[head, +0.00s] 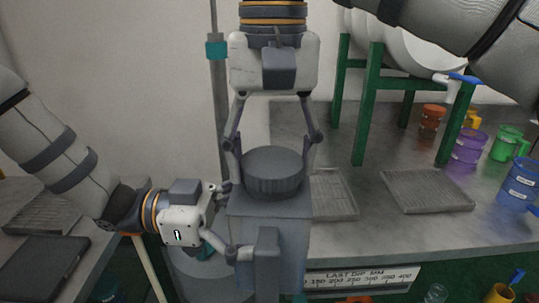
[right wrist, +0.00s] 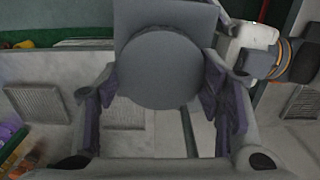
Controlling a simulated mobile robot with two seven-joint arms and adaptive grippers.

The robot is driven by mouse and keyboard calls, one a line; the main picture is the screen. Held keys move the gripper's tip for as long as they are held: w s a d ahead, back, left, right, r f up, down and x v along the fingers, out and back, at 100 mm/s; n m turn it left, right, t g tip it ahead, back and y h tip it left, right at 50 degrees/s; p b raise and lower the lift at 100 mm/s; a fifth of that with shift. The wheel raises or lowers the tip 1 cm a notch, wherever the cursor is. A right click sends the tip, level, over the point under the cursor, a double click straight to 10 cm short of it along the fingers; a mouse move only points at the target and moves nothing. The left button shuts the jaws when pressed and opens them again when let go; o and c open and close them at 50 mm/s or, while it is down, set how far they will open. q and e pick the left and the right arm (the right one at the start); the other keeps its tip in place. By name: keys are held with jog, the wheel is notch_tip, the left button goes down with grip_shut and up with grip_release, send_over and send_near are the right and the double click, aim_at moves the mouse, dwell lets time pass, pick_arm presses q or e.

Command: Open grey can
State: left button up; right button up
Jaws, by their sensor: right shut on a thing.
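The grey can (head: 240,225) is box-shaped and stands upright in the middle of the head view, with a round ribbed grey lid (head: 272,172) on top. My right gripper (head: 272,155) comes down from above, its fingers shut on the lid from both sides. The right wrist view shows the lid (right wrist: 160,70) as a plain disc between these fingers. My left gripper (head: 237,222) is at the left side of the can, its fingers spread apart, one higher and one lower. The can hides part of them, so I cannot tell whether they press on it.
A grey table (head: 400,235) extends right, with shallow trays (head: 427,190), a green rack (head: 370,110) and coloured containers, including a blue one (head: 520,182). A thin pole (head: 218,110) stands behind the can. Another surface with a dark tray (head: 40,262) is at left.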

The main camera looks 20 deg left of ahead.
jog(key=shift+r, duration=0.25)
jog(key=shift+r, duration=0.9)
